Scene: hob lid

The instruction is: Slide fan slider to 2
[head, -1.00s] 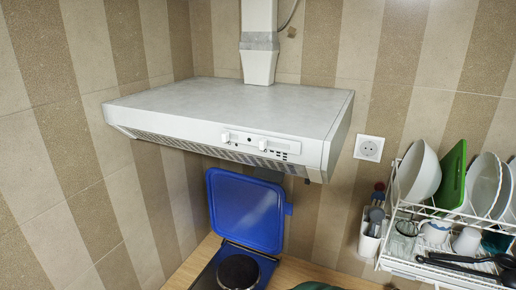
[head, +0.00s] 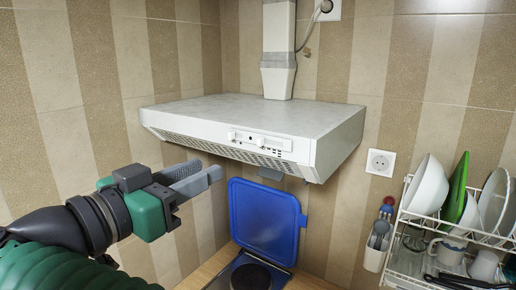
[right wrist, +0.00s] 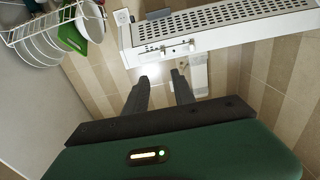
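The white range hood (head: 250,115) hangs on the wall. Its front panel (head: 250,140) has two small sliders, one left (head: 232,136) and one further right (head: 265,142), with dark marks between and beside them. I cannot tell which is the fan slider or read its setting. In the right wrist view two small knobs (right wrist: 164,51) stand out from the hood edge (right wrist: 215,38).
A blue hob lid (head: 265,215) stands raised below the hood, behind a dark burner (head: 250,278). A dish rack (head: 395,225) with plates and cups is at the right. A wall socket (head: 380,162) is between hood and rack. Space before the panel is clear.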

